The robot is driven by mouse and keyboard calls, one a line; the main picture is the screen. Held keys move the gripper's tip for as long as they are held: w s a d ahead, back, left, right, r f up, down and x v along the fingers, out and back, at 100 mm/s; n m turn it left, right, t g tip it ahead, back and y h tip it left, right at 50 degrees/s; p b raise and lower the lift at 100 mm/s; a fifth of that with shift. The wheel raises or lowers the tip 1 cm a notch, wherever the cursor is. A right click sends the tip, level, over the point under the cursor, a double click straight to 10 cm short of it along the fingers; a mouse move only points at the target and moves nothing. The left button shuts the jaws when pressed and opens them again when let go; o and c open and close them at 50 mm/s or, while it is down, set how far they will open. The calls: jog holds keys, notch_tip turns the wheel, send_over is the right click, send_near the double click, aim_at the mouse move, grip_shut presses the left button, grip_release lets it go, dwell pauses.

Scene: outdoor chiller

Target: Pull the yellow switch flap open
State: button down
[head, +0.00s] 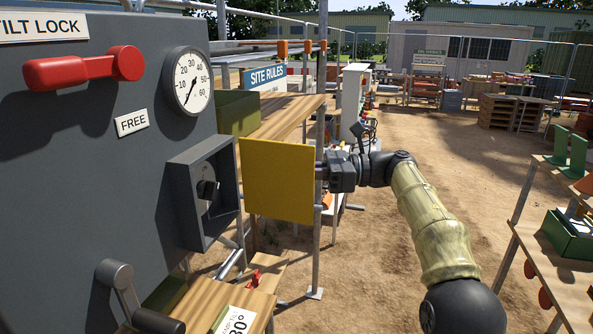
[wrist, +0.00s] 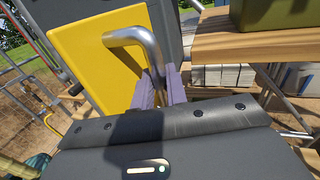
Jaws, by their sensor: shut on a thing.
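The yellow switch flap (head: 277,180) stands swung out from the right side of the grey switch box (head: 192,226) on the dark panel. The box front is uncovered, and a dark switch (head: 207,190) shows inside. In the wrist view the flap (wrist: 85,50) fills the upper left, with a bent metal handle (wrist: 130,35) on it. My gripper (wrist: 160,88) is shut on this handle, its two fingers on either side of the bar. In the head view my gripper (head: 323,172) is at the flap's right edge, and the flap hides the handle and fingertips.
The panel carries a red lever (head: 85,68), a round gauge (head: 190,82) and a crank handle (head: 125,290). A wooden shelf with a green bin (head: 238,112) lies behind the flap. A scaffold pole (head: 318,235) stands close by my gripper. Open sandy ground lies right of it.

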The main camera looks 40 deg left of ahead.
jog(key=shift+a, duration=0.1)
dwell(0.3)
jog(key=c, duration=1.5)
grip_release()
jog(key=shift+w, duration=0.1)
jog(key=p+v, duration=0.6)
jog(key=v, duration=1.1)
jog(key=shift+p, duration=0.35)
jog(key=shift+w, duration=0.15)
